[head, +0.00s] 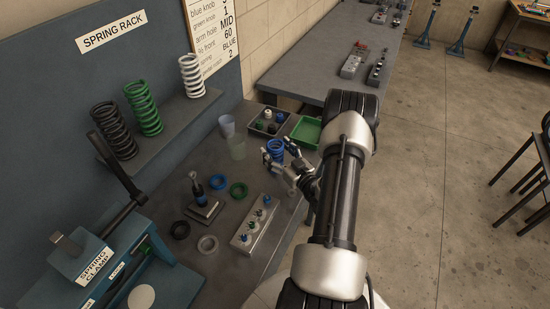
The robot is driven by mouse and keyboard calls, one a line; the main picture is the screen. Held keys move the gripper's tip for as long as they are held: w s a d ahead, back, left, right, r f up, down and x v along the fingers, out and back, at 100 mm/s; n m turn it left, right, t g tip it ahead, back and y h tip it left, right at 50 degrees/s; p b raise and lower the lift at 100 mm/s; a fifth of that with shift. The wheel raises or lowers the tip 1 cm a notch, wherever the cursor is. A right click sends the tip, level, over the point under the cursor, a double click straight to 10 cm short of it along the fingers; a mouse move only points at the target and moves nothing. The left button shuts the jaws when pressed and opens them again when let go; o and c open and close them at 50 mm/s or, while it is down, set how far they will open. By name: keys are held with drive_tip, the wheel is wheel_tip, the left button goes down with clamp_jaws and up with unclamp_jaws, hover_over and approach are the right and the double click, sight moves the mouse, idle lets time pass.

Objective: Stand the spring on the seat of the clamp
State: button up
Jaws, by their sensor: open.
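A blue coil spring (275,147) stands on the bench near its right side, partly hidden by my gripper. My gripper (277,155) is open, with its fingers close to the blue spring; I cannot tell whether they touch it. The spring clamp (100,258), a blue frame with a dark lever arm, is at the lower left. A pale round disc (141,297) low on the clamp looks like its seat and is bare. Black (114,131), green (144,109) and white (192,76) springs stand on the rack shelf.
Several rings, including a green ring (238,189), lie mid-bench beside a small stand (203,205) and a knob block (255,225).

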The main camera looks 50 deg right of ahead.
drive_tip(key=shift+w+d, duration=0.15)
drive_tip(key=shift+w, duration=0.4)
drive_tip(key=shift+c, duration=0.6)
drive_tip(key=c, duration=1.2)
drive_tip(key=shift+c, duration=1.1)
